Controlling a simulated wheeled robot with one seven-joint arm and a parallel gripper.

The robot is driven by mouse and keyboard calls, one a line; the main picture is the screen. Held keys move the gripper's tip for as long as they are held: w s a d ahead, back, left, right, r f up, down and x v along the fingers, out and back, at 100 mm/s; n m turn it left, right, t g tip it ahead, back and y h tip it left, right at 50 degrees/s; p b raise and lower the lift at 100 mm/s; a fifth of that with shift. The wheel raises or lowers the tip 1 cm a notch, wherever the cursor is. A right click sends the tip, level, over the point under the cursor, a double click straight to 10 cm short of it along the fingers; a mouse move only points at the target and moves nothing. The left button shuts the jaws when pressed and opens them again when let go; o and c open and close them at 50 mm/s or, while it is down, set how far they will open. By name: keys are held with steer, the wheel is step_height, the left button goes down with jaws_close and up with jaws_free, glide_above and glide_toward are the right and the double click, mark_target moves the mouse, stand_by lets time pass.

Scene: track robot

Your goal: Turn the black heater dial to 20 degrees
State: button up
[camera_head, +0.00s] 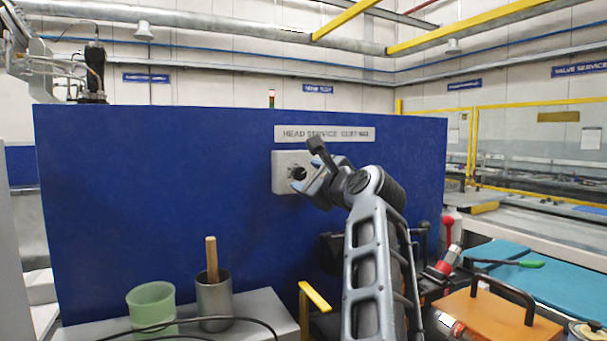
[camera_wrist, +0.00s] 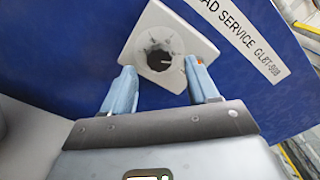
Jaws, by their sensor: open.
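The black heater dial (camera_wrist: 159,60) sits in the middle of a pale square plate (camera_wrist: 195,32) on a blue panel. In the head view the dial (camera_head: 297,173) shows just left of my gripper, and the plate (camera_head: 282,158) is partly hidden by it. My gripper (camera_wrist: 160,82) is open and empty. In the wrist view its two blue-grey fingers stand to the left and right of the dial's lower side. I cannot tell whether they touch the plate. A pointer mark shows on the dial, but the scale numbers are too small to read.
A label strip (camera_head: 325,134) is fixed above the plate. A green cup (camera_head: 151,310) and a grey metal cup (camera_head: 214,302) with a wooden handle stand on a ledge at lower left. An orange case (camera_head: 497,322) and red-handled tools (camera_head: 445,262) lie at lower right.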

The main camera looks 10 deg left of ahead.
mark_target(301, 175)
steer(key=shift+x, duration=1.75)
steer(key=shift+c, duration=0.3)
steer(key=c, duration=1)
